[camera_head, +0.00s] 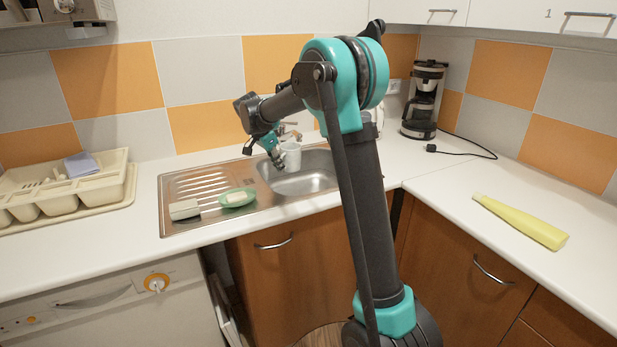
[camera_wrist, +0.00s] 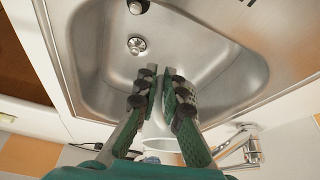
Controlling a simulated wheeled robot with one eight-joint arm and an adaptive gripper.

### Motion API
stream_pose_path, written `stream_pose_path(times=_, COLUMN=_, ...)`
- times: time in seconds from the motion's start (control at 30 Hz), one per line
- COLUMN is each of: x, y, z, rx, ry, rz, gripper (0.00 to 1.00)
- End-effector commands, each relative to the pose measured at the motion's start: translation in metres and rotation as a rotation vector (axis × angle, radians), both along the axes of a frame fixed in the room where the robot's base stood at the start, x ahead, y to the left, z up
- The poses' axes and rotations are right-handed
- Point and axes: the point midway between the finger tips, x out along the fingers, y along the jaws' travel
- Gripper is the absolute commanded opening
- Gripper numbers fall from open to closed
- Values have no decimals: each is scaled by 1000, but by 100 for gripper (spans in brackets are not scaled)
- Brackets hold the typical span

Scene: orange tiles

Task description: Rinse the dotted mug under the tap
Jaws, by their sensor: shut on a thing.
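A pale mug (camera_head: 291,156) is held over the sink basin (camera_head: 300,182) in the head view; its dots are too small to make out. My gripper (camera_head: 277,160) is at the mug's left side, shut on it. In the wrist view my gripper's fingers (camera_wrist: 160,72) point over the basin, with a pale rounded surface, seemingly the mug (camera_wrist: 163,144), low between them. The metal tap (camera_head: 291,132) stands behind the mug, partly hidden by my arm. It also shows in the wrist view (camera_wrist: 237,149), to the right of the fingers. No water can be made out.
A green dish (camera_head: 238,198) with a pale block and a sponge-like block (camera_head: 184,209) lie on the drainboard. A cutlery tray (camera_head: 80,193) stands left, a coffee maker (camera_head: 425,100) back right. A yellow object (camera_head: 521,221) lies on the right counter.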

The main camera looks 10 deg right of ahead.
Motion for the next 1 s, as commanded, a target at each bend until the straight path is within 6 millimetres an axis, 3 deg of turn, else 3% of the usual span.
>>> stream_pose_path(times=0.6, x=0, y=0, z=46, rx=2, ry=-1, rz=1, gripper=0)
stream_pose_path(times=1.0, x=0, y=0, z=50, rx=2, ry=-1, rz=1, gripper=0)
